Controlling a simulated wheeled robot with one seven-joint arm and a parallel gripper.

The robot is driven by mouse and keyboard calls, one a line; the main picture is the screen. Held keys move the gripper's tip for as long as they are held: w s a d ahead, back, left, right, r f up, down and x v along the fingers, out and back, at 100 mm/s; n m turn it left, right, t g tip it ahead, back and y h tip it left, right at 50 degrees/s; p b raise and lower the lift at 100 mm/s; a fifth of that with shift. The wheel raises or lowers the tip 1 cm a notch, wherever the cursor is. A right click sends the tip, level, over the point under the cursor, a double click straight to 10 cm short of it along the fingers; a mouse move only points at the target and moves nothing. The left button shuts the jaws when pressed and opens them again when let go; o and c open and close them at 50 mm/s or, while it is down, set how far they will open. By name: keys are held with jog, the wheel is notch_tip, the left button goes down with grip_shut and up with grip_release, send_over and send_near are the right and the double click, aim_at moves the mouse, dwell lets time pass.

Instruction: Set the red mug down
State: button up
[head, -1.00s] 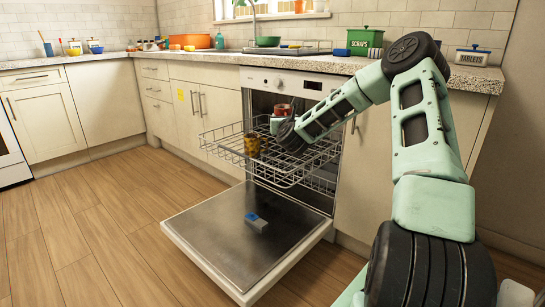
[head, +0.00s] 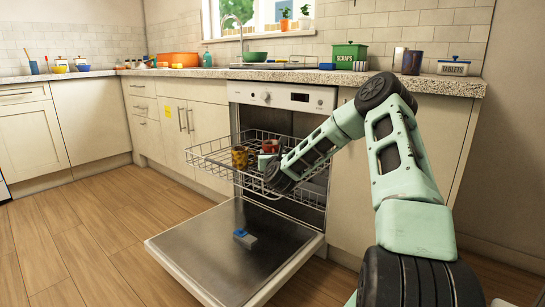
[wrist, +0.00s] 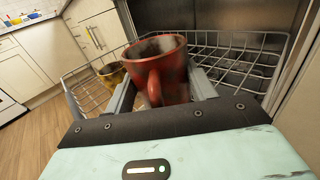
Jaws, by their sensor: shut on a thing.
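The red mug (wrist: 158,62) stands upright between the fingers of my gripper (wrist: 163,88) in the wrist view, its handle toward the camera. My gripper is shut on it. In the head view the mug (head: 270,146) shows small above the pulled-out wire rack (head: 215,160) of the dishwasher, and my gripper (head: 266,161) is partly hidden by my wrist. The mug is at or just above the rack; I cannot tell whether its base touches the wires.
A brown-yellow mug (head: 240,157) stands in the rack left of the red mug. The dishwasher door (head: 205,262) is folded down, with a blue and grey block (head: 245,238) on it. The counter (head: 415,84) above holds a green scraps box (head: 349,57) and other items.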

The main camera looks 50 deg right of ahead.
jog(key=shift+f+b, duration=0.4)
jog(key=shift+f, duration=0.05)
jog(key=shift+f, duration=0.1)
jog(key=o, duration=1.1)
jog(key=shift+o, duration=0.2)
jog(key=shift+a+r+p, duration=0.1)
jog(key=shift+r+p, duration=0.55)
jog(key=shift+r, duration=0.15)
jog(key=p+v, duration=0.3)
jog(key=v, duration=0.9)
jog(key=shift+f, duration=0.2)
